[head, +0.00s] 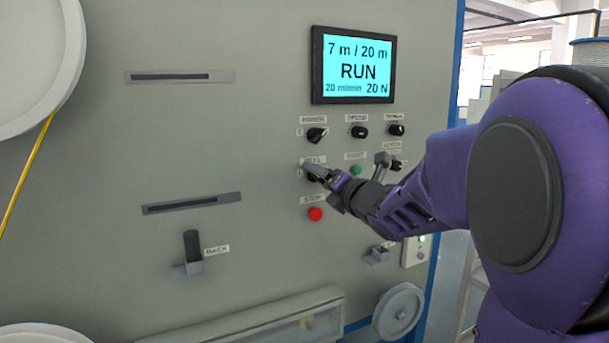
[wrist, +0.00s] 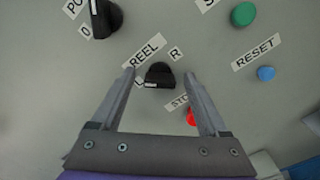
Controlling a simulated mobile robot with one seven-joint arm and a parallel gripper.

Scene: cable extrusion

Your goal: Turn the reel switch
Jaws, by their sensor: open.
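The reel switch (wrist: 159,76) is a black rotary knob with a white mark, under a REEL label with L and R beside it. In the wrist view it sits between the fingertips of my gripper (wrist: 160,73). The fingers are open, one on each side of the knob, with a gap on both sides. Whether the tips reach down to the panel is unclear. In the head view my gripper (head: 314,172) is at the panel in the reel row and covers most of the knob.
The red stop button (head: 315,214) is just below, close to a finger. The power knob (head: 316,135) is above and the green button (head: 355,170) is to the right. A blue reset button (wrist: 266,73) is nearby. The screen (head: 353,65) reads RUN, 7 m / 20 m.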

